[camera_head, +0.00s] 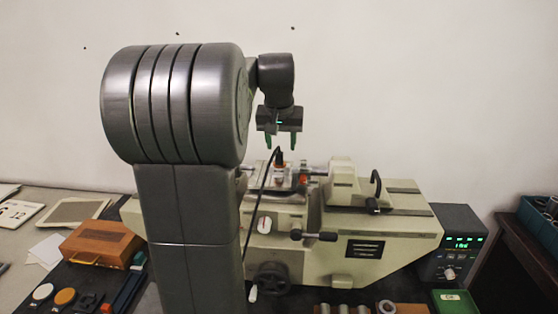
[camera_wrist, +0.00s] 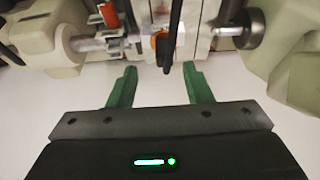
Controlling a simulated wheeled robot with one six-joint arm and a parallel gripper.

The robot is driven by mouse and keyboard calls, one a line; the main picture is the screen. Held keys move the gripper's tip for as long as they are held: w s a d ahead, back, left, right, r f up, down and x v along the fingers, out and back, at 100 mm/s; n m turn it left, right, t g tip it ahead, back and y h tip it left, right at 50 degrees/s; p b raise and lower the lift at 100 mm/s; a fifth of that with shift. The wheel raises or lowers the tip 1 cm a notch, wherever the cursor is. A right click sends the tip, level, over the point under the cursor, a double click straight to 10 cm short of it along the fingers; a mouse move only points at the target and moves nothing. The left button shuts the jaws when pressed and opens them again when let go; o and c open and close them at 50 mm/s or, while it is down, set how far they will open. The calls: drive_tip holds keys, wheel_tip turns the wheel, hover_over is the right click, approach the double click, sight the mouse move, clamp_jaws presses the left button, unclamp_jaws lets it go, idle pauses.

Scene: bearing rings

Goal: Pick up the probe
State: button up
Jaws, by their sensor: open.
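The probe (camera_head: 279,157) appears to be the small dark upright piece on the stage of the measuring machine, with a black cable hanging from it to the lower left. In the wrist view, a dark rod-like part (camera_wrist: 165,52), seemingly the probe or its cable, reaches down in front of an orange-ringed part. My gripper (camera_head: 281,142) is open, pointing down just above the probe, with green fingers apart. In the wrist view, my gripper (camera_wrist: 160,68) shows nothing between its fingers, and the dark part lies just beyond the fingertips, roughly centred.
The cream measuring machine (camera_head: 392,232) has metal spindles on both sides of the stage. A black display box (camera_head: 452,243) stands at right. A wooden box (camera_head: 101,243) and papers lie at left. Rings (camera_head: 387,307) sit in front.

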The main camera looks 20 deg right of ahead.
sight(279, 153)
drive_tip(key=x, duration=0.5)
drive_tip(key=shift+w+a+f, duration=0.1)
drive_tip(key=shift+w+a, duration=0.15)
